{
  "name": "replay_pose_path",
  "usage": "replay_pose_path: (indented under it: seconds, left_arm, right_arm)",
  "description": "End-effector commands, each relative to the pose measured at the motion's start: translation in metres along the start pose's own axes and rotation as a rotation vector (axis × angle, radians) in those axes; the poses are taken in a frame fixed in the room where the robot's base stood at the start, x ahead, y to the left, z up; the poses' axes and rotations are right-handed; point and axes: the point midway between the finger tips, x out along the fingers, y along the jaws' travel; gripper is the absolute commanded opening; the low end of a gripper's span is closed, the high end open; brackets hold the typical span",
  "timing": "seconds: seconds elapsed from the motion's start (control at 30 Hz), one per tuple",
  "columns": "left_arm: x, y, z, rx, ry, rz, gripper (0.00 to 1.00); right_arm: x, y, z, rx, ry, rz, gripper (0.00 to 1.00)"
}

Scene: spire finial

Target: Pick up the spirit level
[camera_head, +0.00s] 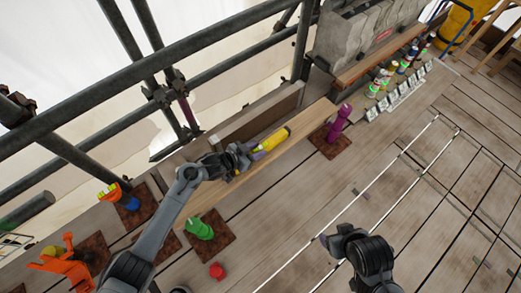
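A yellow bar-shaped object (273,139), which looks like the spirit level, lies on a long wooden plank (300,126) near the middle of the view. My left gripper (243,154) is at its lower left end, above the plank. A small purple patch shows between the gripper and the yellow body. The gripper is small and partly hidden by its own wrist, so I cannot tell whether its fingers are open, shut or touching the level. My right arm (368,262) is at the bottom right, over the bare deck, away from the level. Its fingers cannot be made out clearly.
A purple figure (338,124) and a green one (199,228) stand on brown squares beside the plank. A red piece (217,270) and an orange object (65,265) are lower left. Scaffold tubes cross the upper left. Cans (383,78) stand upper right. The right deck is mostly clear.

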Motion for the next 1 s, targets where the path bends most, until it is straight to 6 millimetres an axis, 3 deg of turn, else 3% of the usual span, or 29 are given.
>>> replay_pose_path:
  seconds: [0.03, 0.13, 0.57, 0.87, 1.0]
  left_arm:
    - [0.000, 0.000, 0.000, 0.000, 0.000, 0.000, 0.13]
    - [0.000, 0.000, 0.000, 0.000, 0.000, 0.000, 0.00]
    - [-0.003, -0.001, -0.006, 0.002, 0.003, -0.001, 0.00]
    - [-0.021, -0.001, -0.040, 0.005, 0.006, -0.001, 0.00]
    - [-0.018, 0.032, -0.059, 0.001, 0.006, 0.003, 0.00]
  right_arm:
    - [0.000, 0.000, 0.000, 0.000, 0.000, 0.000, 0.69]
    - [0.000, 0.000, 0.000, 0.000, 0.000, 0.000, 0.69]
    - [0.000, 0.000, 0.000, 0.000, -0.001, 0.000, 0.69]
    - [0.002, 0.000, 0.001, 0.000, -0.001, 0.000, 0.69]
    - [0.005, 0.000, 0.001, 0.000, 0.000, 0.000, 0.69]
